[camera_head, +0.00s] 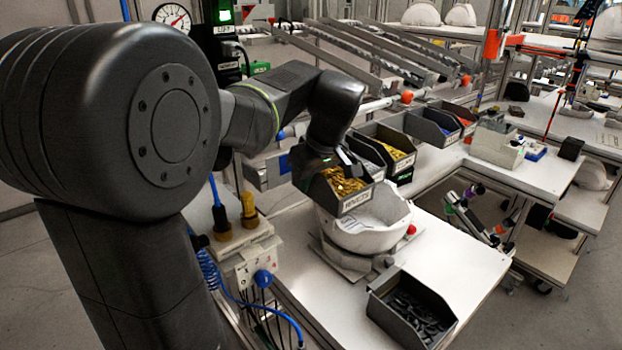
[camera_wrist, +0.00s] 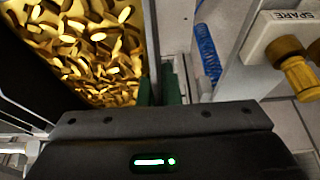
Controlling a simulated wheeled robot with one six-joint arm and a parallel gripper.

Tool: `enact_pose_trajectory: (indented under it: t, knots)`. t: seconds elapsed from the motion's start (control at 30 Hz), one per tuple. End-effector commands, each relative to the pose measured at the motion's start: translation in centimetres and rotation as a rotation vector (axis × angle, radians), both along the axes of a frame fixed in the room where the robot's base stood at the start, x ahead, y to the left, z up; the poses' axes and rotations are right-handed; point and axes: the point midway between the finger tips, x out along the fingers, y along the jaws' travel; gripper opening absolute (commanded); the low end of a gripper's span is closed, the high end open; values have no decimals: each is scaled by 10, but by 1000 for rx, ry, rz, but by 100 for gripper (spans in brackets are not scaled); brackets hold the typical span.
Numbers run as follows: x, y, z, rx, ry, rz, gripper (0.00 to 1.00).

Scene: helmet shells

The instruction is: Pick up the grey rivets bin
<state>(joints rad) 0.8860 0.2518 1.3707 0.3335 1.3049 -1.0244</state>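A grey bin of brass-coloured rivets (camera_head: 340,188), with a white label on its front, is just above and behind the white helmet shell in the head view. My gripper (camera_head: 318,160) is at the bin's left rim. In the wrist view the brass pieces fill the bin (camera_wrist: 153,35), and the green finger pads of my gripper (camera_wrist: 158,90) sit close on either side of its wall. The fingers look shut on that wall. The bin's underside and any support are hidden.
A white helmet shell (camera_head: 370,225) rests in a stand on the white bench (camera_head: 455,255). A grey bin of dark pieces (camera_head: 385,318) stands at the bench front. More bins (camera_head: 400,165) line the rack behind. A post with a brass knob (camera_head: 249,207) stands left.

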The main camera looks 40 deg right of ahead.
Motion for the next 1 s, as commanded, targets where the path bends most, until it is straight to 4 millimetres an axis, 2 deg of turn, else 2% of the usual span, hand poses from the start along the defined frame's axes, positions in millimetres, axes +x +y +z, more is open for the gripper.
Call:
enact_pose_trajectory:
  t: [0.6,1.0]
  knots:
    - [-36,-3,0,-1,0,-1,0]
    - [-40,-3,1,-1,-1,1,0]
